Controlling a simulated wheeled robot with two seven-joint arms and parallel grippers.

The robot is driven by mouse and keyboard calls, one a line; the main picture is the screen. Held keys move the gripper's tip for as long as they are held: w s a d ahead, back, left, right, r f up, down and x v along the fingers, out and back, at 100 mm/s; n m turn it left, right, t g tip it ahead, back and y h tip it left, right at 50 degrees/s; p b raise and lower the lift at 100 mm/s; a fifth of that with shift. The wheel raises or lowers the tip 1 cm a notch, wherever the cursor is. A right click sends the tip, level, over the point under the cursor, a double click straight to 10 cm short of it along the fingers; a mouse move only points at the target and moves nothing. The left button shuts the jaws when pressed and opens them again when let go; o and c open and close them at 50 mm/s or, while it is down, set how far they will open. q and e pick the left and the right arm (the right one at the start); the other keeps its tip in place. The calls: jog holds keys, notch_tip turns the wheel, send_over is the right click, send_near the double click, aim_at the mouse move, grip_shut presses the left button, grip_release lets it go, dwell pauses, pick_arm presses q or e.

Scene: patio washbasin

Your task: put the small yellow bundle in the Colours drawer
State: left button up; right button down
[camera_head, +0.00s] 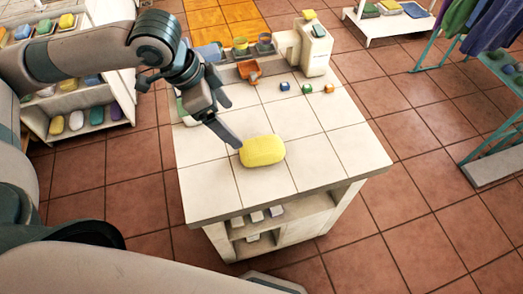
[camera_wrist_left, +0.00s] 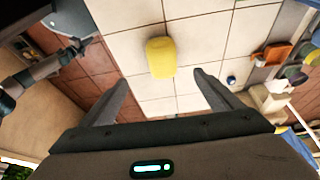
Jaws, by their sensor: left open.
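A yellow bundle (camera_head: 262,151), rounded and smooth, lies on the white tiled worktop (camera_head: 215,190) near its front edge. My left gripper (camera_head: 234,124) is open and empty above the worktop, beside the bundle's left end in the head view. In the left wrist view the bundle (camera_wrist_left: 160,57) shows ahead of the open fingers (camera_wrist_left: 161,78), roughly centred between them and apart from them. I cannot make out any drawer marked Colours.
Small blue, green and orange blocks (camera_head: 307,88) lie toward the worktop's back right. An orange scoop (camera_head: 249,71), cups and a white dispenser (camera_head: 313,47) stand at the back. Shelves (camera_head: 78,118) with coloured bundles stand left. Open tiled floor (camera_head: 425,180) lies right.

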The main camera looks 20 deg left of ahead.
pick_arm(q)
send_near(256, 146)
jog(key=x, duration=0.2)
jog(key=p+x, duration=0.1)
jog(key=x, duration=0.3)
jog(key=shift+s, duration=0.4)
jog(key=shift+d+f, duration=0.1)
jog(key=shift+f, duration=0.15)
pick_arm(e)
jog(key=shift+g+h, duration=0.3)
jog(key=shift+g, duration=0.4)
jog(key=s, duration=0.1)
jog(key=s+d, duration=0.1)
jog(key=s, duration=0.1)
jog(key=s+d, duration=0.1)
jog(key=s, duration=0.1)
jog(key=shift+d+f, duration=0.25)
jog(key=shift+f, duration=0.05)
jog(key=shift+w+r, duration=0.1)
jog(key=shift+w, duration=0.1)
